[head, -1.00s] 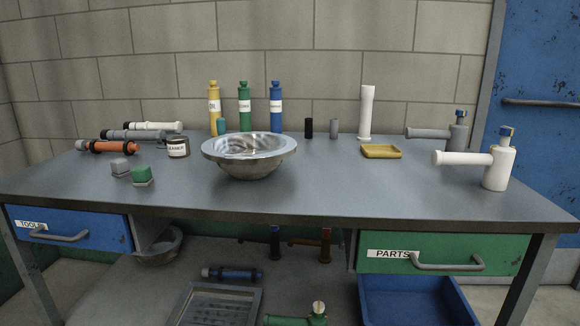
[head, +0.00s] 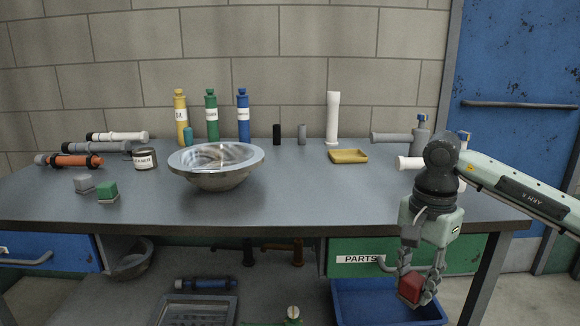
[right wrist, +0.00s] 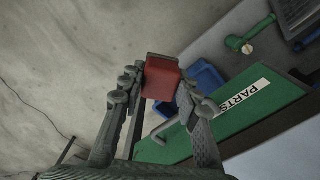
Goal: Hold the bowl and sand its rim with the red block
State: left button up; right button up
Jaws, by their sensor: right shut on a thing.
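The metal bowl (head: 218,178) stands upright on the workbench, left of centre, with its shiny rim facing up. My right gripper (head: 414,287) points down in front of the bench's right side, low by the green drawer. It is shut on the red block (head: 410,290). In the right wrist view the red block (right wrist: 162,76) sits between the fingertips (right wrist: 160,92). My right gripper is well apart from the bowl, to its right and lower. My left gripper is not in view.
Grey and green blocks (head: 107,191), a labelled jar (head: 145,159) and pipes (head: 70,160) lie left of the bowl. Bottles (head: 211,118) stand behind it. The benchtop (head: 310,195) right of the bowl is clear. A blue bin (head: 350,312) is below.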

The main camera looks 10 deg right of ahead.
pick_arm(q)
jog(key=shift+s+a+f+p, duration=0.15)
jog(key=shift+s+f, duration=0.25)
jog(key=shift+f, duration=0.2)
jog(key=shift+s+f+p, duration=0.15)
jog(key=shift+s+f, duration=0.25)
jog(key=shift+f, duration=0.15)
pick_arm(e)
jog(key=w+a+n, duration=0.3)
jog(key=a+n, duration=1.1)
jog(key=shift+r, duration=0.35)
jog(key=shift+d+r, duration=0.1)
